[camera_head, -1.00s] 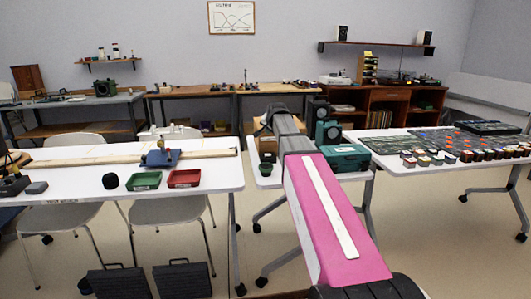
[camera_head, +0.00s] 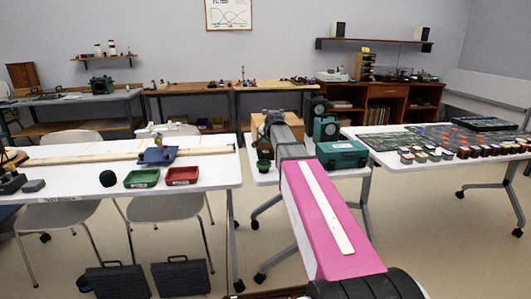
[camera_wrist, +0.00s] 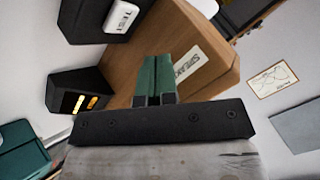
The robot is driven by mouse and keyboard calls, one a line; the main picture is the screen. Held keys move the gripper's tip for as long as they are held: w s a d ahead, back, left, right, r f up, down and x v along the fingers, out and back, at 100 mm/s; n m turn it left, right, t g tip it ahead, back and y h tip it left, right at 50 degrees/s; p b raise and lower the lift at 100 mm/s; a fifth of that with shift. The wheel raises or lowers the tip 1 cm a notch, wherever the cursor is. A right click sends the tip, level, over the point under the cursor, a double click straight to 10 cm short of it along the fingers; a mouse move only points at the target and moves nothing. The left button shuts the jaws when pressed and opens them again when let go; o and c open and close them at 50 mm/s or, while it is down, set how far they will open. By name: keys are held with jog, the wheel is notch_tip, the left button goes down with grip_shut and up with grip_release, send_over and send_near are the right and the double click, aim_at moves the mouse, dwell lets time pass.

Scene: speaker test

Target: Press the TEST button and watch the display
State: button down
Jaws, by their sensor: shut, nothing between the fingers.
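In the wrist view, the white TEST button (camera_wrist: 121,15) sits on a black box at the top, left of centre. A smaller black box with lit yellow marks, seemingly the display (camera_wrist: 80,103), is at the left. A wooden speaker box (camera_wrist: 207,78) with a partly hidden SPEAKER label fills the middle behind my fingers. My gripper (camera_wrist: 156,60) is shut and empty, its green fingers side by side in front of the wood. It is below and right of the TEST button in the picture; whether it touches anything I cannot tell. In the head view, my arm hides most of this area.
In the head view, a teal case (camera_head: 342,154) stands on the table right of my arm. A dark green cup (camera_head: 263,165) is near the table's front edge. The left table holds a green tray (camera_head: 142,178) and a red tray (camera_head: 181,175).

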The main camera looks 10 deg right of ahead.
aim_at(267, 151)
jog(key=shift+f, duration=1.25)
dwell(1.2)
jog(key=shift+f, duration=0.4)
jog(key=shift+f, duration=0.45)
dwell(0.9)
jog(key=shift+r, duration=0.9)
jog(key=shift+r, duration=2.5)
